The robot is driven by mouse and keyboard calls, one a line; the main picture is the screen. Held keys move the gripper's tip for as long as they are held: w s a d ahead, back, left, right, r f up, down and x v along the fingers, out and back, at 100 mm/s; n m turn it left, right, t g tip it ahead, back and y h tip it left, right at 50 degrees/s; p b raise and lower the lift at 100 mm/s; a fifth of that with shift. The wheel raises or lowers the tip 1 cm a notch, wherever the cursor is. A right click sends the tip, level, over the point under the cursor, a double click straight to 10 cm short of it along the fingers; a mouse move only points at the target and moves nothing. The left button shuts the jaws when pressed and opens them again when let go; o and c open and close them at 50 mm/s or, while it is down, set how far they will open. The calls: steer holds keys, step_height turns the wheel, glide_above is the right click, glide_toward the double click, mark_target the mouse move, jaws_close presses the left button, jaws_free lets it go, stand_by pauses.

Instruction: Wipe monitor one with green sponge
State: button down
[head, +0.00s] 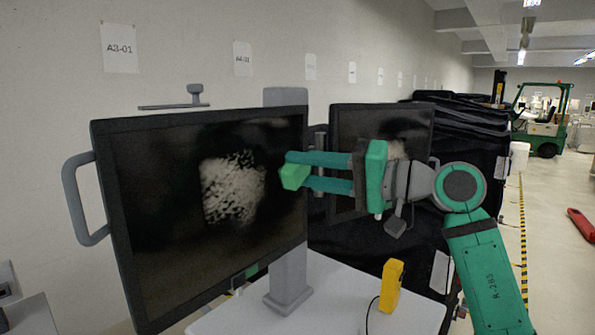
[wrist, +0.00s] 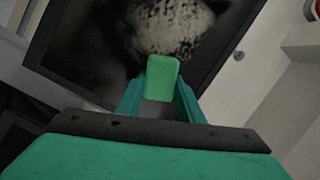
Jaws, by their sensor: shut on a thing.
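Two monitors stand ahead, and I cannot tell from any label which is monitor one. The nearer, larger monitor (head: 150,230) has a black screen with a pale speckled patch at its middle. A second monitor (head: 350,125) stands behind to the right, partly hidden by my arm. My gripper (head: 292,172) is shut on the green sponge (head: 294,177) in front of the larger screen's right side. In the wrist view the sponge (wrist: 163,79) sits between the fingertips, with the speckled patch beyond it. I cannot tell whether the sponge touches the screen.
A white table (head: 325,305) carries the monitor stand (head: 289,275) and a yellow device (head: 391,285) with a cable. Black covered carts (head: 470,150) stand behind my arm. A green forklift (head: 540,125) is far right. The floor at right is mostly open, with a red object (head: 581,225).

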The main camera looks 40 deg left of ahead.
mark_target(305, 169)
steer(key=shift+d, duration=0.15)
steer(key=shift+w+d, duration=0.2)
steer(key=shift+d, duration=1.15)
steer(key=shift+w, duration=0.1)
